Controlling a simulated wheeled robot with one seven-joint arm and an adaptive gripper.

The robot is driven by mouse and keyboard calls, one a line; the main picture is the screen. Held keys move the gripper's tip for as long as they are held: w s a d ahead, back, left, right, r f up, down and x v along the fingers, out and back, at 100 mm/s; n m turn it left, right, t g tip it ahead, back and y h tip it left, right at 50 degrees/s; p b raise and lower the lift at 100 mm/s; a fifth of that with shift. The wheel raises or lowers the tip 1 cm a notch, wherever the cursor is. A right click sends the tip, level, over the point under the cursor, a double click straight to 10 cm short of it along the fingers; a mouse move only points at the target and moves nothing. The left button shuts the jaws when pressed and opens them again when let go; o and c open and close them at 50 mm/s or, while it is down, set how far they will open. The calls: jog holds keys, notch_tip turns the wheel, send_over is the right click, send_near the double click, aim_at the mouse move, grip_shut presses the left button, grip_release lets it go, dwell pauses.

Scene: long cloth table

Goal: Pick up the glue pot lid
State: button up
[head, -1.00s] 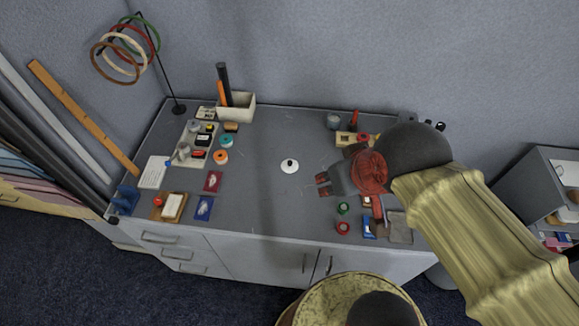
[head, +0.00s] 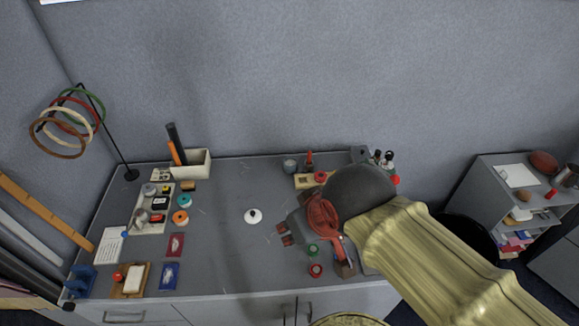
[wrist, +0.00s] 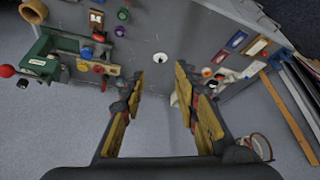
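The glue pot lid, a small white disc with a dark knob (head: 253,215), lies flat on the grey table top, with bare surface around it. It also shows in the wrist view (wrist: 160,59), just beyond the fingertips and between their lines. My gripper (head: 285,234) is right of the lid and slightly nearer in the head view, apart from it. In the wrist view my gripper (wrist: 161,73) is open, with nothing between its yellow-padded fingers. Its height above the table is hard to judge.
A white holder (head: 190,164) with dark and orange sticks stands at the back left. A pale tray (head: 152,210) of small items lies at left, near red and blue cards (head: 170,276). Green and red spools (head: 315,270) sit near my gripper. A ring stand (head: 131,174) stands at the back-left corner.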

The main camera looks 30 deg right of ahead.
aim_at(253, 213)
jog(key=shift+o, duration=0.5)
